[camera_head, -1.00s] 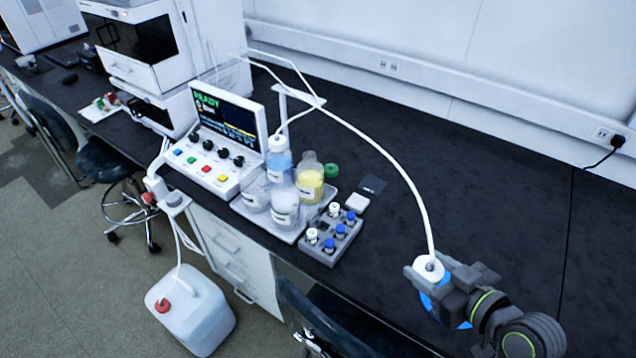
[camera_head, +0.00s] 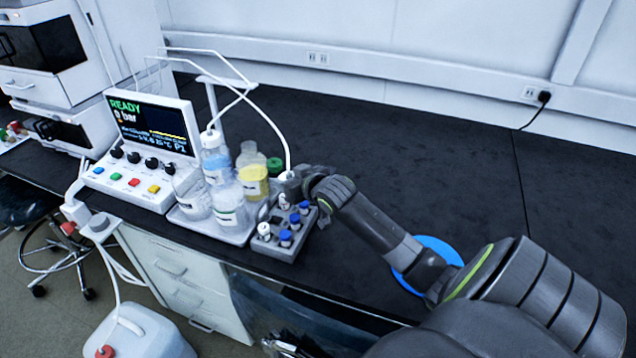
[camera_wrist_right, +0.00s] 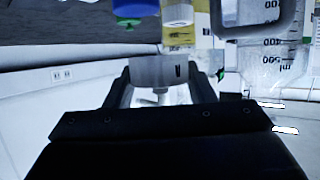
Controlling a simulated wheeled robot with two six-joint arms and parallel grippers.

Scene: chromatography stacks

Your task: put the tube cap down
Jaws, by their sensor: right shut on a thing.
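The white tube cap (camera_head: 286,176), with a thin white tube (camera_head: 272,122) rising from it, is in my right gripper (camera_head: 293,182), which is shut on it. The gripper is beside the yellow bottle (camera_head: 252,178) and above the back of the vial rack (camera_head: 276,247). In the right wrist view the pale cap (camera_wrist_right: 150,72) sits between the two fingers, with bottles close by. Whether the cap touches anything below is hidden. My left gripper is not in view.
A tray (camera_head: 240,238) holds the yellow bottle, a blue-liquid bottle (camera_head: 215,160) and two clear bottles. A green cap (camera_head: 275,166) is behind the gripper. A blue disc (camera_head: 440,248) lies under my right arm. The bench (camera_head: 420,150) is clear at the back right.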

